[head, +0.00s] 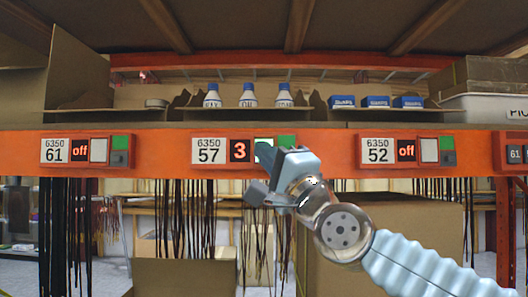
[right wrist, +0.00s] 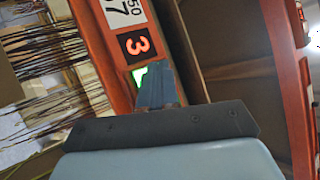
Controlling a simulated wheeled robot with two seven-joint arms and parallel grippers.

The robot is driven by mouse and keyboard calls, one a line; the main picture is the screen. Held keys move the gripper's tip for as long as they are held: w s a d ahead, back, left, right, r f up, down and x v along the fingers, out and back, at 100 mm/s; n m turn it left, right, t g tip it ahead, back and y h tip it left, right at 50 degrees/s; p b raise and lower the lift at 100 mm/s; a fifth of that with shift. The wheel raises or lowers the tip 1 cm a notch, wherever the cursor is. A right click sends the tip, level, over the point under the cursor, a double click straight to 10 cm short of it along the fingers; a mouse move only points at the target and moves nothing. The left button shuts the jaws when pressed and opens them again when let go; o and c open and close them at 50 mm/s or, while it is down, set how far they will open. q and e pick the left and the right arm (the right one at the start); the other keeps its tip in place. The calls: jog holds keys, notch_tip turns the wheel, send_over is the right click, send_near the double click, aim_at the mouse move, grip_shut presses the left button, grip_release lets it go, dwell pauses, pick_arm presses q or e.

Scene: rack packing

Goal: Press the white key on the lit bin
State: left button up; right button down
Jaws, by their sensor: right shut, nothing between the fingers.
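The lit bin module is the one labelled 6350 57 (head: 209,150) on the orange beam, and its display (head: 240,150) shows a red 3. Its white key (head: 262,140) glows and is mostly covered by my right gripper (head: 266,153). The green key (head: 287,141) is just to its right. My right gripper is shut and empty, with its tips in front of the white key. In the right wrist view, the fingertips (right wrist: 154,84) overlap a bright green-white patch (right wrist: 139,76) beside the red 3. Whether they touch the key I cannot tell. My left gripper is not in view.
White-blue bottles (head: 248,96) and blue boxes (head: 375,102) stand in bins above the beam. Dark strands (head: 190,215) hang below it, with cardboard boxes (head: 184,277) behind.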

jog(key=shift+w, duration=0.45)
dwell(0.7)
jog(key=shift+s, duration=0.15)
jog(key=shift+s+b, duration=0.3)
jog(key=shift+s, duration=0.4)
jog(key=s, duration=0.5)
jog(key=shift+b, duration=0.35)
dwell(0.7)
